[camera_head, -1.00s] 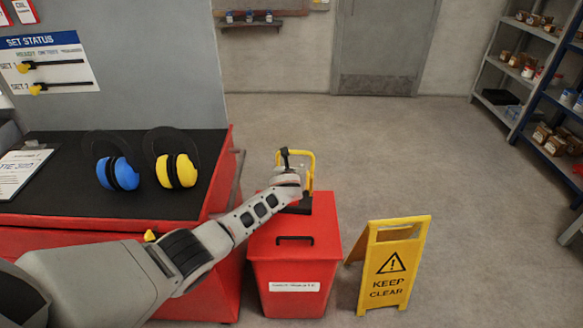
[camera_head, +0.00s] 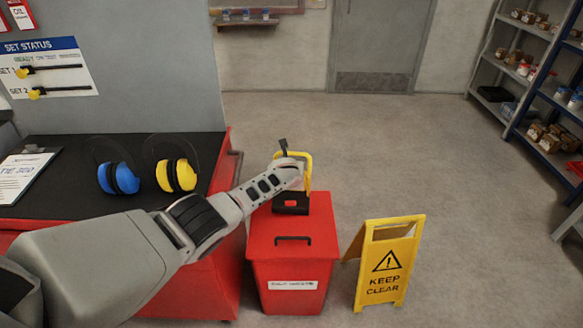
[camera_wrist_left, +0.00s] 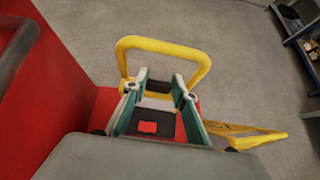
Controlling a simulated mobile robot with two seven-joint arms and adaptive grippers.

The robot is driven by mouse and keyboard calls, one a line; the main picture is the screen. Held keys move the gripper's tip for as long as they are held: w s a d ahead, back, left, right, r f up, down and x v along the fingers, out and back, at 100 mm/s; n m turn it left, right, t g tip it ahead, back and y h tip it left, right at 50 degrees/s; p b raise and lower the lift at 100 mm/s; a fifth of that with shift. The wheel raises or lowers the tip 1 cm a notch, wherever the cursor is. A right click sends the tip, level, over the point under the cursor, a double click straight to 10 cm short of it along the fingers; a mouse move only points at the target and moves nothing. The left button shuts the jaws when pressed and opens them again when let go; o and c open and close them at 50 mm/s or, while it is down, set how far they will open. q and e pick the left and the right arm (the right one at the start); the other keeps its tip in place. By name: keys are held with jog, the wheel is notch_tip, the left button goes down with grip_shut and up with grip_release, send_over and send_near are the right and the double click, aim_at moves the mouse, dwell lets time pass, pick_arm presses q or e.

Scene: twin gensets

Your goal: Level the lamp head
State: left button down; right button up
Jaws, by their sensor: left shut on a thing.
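The lamp stands on the red bin (camera_head: 292,237). It has a yellow tubular frame (camera_head: 307,168) and a black block with a red patch (camera_head: 291,205) low at its near side. My left gripper (camera_wrist_left: 160,84) is shut on the lamp's dark part inside the yellow frame; its two teal fingers straddle it in the left wrist view. The yellow frame (camera_wrist_left: 163,45) arches beyond the fingers there, and the red patch (camera_wrist_left: 148,127) shows between them. My wrist hides most of the lamp head in the head view, so its tilt is hard to tell. My right gripper is not in view.
Blue ear defenders (camera_head: 119,178) and yellow ones (camera_head: 176,175) lie on the black bench top (camera_head: 60,190) at left. A yellow floor sign (camera_head: 389,263) stands right of the bin. Shelves (camera_head: 520,70) are far right. The floor behind the bin is clear.

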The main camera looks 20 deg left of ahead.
pick_arm(q)
jog(key=c, duration=1.6)
grip_release()
jog(key=shift+f, duration=0.1)
jog(key=shift+s+d, duration=0.1)
jog(key=shift+v, duration=5.95)
